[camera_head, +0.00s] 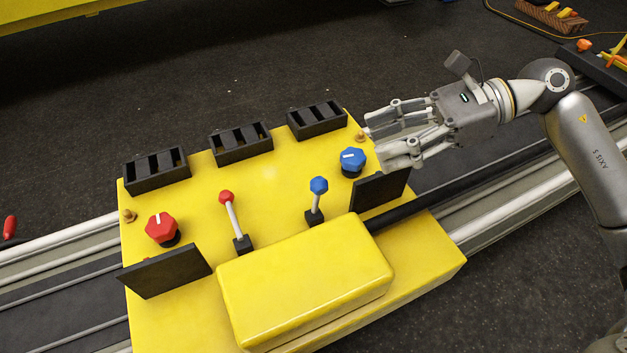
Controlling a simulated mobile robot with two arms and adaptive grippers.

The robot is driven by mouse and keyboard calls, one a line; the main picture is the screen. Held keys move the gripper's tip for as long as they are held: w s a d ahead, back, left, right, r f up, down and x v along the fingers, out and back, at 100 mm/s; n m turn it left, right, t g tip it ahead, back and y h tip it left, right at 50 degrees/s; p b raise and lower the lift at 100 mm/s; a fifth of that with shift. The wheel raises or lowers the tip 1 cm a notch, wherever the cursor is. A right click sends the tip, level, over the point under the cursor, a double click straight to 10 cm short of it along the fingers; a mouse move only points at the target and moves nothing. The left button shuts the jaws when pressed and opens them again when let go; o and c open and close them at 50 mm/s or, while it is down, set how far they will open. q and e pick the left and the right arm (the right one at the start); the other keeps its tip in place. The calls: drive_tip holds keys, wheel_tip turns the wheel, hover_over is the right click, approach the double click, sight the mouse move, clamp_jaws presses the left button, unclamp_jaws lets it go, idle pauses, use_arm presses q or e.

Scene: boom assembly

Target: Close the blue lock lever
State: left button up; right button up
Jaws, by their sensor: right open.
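The blue lock lever (316,200) stands on the yellow control box (270,178), right of its middle. It has a grey stem, a blue knob on top and a black base, and it stands nearly upright. My right gripper (377,146) comes in from the right over the box's right edge. It is open and empty, with its fingers pointing left, up and to the right of the lever. A blue knob with a white mark (352,162) sits close to its lower fingertip; I cannot tell whether they touch. My left gripper is not in view.
A red lever (231,222) and a red knob (161,228) stand on the left of the box. Black slotted blocks (241,142) line its back edge. Black plates (165,271) and a raised yellow block (305,275) are at the front. Rails run beneath.

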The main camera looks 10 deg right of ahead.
drive_tip(key=f+b, duration=0.1)
drive_tip(key=f, duration=0.1)
drive_tip(key=b, duration=0.4)
approach(327, 182)
drive_tip(key=shift+a, duration=0.65)
drive_tip(key=p+x, duration=0.1)
drive_tip(key=x, duration=0.2)
drive_tip(key=p+x, duration=0.1)
drive_tip(key=x, duration=0.2)
drive_tip(key=p+x, duration=0.1)
drive_tip(key=x, duration=0.2)
drive_tip(key=shift+d+f, duration=0.15)
drive_tip(key=shift+f, duration=0.1)
drive_tip(key=shift+a+f, duration=0.4)
drive_tip(key=shift+a, duration=0.2)
drive_tip(key=shift+w, duration=0.1)
clamp_jaws()
